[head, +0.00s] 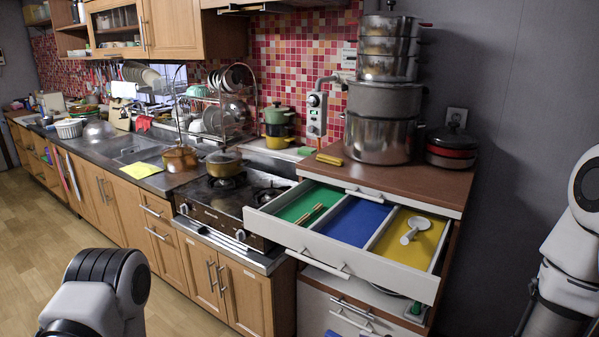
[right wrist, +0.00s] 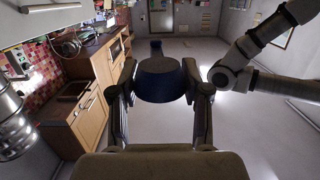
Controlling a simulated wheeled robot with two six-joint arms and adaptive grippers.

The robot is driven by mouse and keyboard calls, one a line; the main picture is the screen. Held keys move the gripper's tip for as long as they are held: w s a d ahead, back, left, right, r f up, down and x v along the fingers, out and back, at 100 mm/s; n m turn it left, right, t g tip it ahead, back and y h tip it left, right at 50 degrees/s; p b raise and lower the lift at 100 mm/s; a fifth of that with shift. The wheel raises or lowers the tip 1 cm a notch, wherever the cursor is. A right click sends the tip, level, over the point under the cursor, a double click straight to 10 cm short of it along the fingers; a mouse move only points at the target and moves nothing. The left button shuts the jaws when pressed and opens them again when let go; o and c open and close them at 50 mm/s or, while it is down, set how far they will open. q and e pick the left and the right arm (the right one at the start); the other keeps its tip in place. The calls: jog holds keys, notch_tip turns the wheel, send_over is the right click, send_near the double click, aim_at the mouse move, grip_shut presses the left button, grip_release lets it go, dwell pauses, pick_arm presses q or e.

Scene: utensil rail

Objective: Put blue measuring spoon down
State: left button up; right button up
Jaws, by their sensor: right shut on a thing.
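My right gripper (right wrist: 160,68) is shut on a dark blue measuring spoon (right wrist: 161,84). The spoon's round cup sits between the two fingers, with a short narrow part pointing away from me. In the head view, the gripper and spoon are out of frame; only part of my right arm shows at the right edge. An open white drawer (head: 345,260) has green, blue and yellow sections. The blue section (head: 357,222) is empty. The green section (head: 306,203) holds thin wooden sticks, and the yellow section (head: 425,240) holds a white utensil (head: 415,229). My left gripper is out of view.
A brown counter (head: 425,181) above the drawer carries a tall stack of steel pots (head: 380,135) and a dark lidded pot (head: 451,147). A stove (head: 225,205) with a pan stands left of the drawer. Another opening with a green item (head: 415,310) shows below the drawer.

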jog(key=w+d+f+m+t+h, duration=0.1)
jog(key=w+f+m+t+h, duration=0.2)
jog(key=f, duration=0.4)
jog(key=w+d+f+m+t+h, duration=0.1)
jog(key=w+f+m+t+h, duration=0.25)
jog(key=f, duration=0.45)
jog(key=w+d+r+m+h, duration=0.4)
jog(key=d+r+m+h, duration=0.1)
jog(key=d+r+h, duration=0.15)
jog(key=s+a+r+n+g+y, duration=0.35)
jog(key=s+a+n+y, duration=0.55)
jog(key=a, duration=0.4)
jog(key=w+f+n+g+y, duration=0.4)
jog(key=n+g+y, duration=0.2)
jog(key=n+g, duration=0.2)
jog(key=g, duration=0.2)
jog(key=shift+a+f+g+y, duration=0.25)
jog(key=shift+a+g+y, duration=0.05)
jog(key=shift+a, duration=0.1)
